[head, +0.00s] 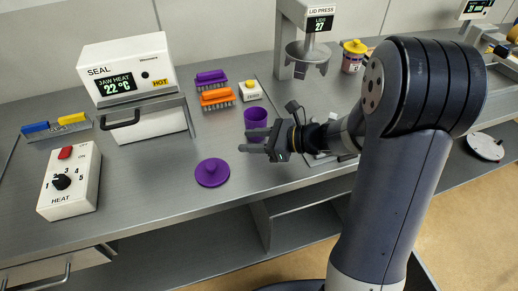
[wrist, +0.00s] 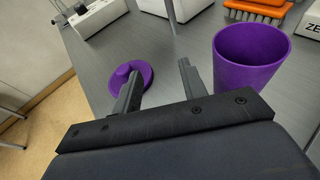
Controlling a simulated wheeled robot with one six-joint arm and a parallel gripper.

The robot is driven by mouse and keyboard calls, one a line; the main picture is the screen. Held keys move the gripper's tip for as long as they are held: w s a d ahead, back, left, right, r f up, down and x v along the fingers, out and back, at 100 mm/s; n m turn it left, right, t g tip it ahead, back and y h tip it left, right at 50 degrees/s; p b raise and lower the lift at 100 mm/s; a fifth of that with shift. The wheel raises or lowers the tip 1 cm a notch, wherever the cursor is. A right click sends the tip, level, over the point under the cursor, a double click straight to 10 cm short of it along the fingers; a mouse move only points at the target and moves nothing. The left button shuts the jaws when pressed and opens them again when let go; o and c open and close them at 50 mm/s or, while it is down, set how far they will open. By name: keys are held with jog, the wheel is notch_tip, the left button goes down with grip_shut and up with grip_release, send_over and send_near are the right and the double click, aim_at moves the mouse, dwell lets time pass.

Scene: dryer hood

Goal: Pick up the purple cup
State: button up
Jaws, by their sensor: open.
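The purple cup (head: 256,118) stands upright on the grey counter, partly behind my gripper (head: 257,144) in the head view. In the wrist view the purple cup (wrist: 248,62) is at the right, with its open mouth showing, outside and to the right of the fingers. My gripper (wrist: 158,80) is open and empty, its two fingers apart. A purple lid with a round knob (head: 212,172) lies flat on the counter in front of the gripper. It also shows in the wrist view (wrist: 134,76), beyond the left finger.
An orange brush (head: 216,97), a purple brush (head: 210,78) and a small white box with a yellow button (head: 251,91) sit behind the cup. The sealing machine (head: 130,80) and heat box (head: 70,182) stand left. The lid press (head: 304,45) is at the back.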

jog(key=o, duration=1)
jog(key=shift+d, duration=0.1)
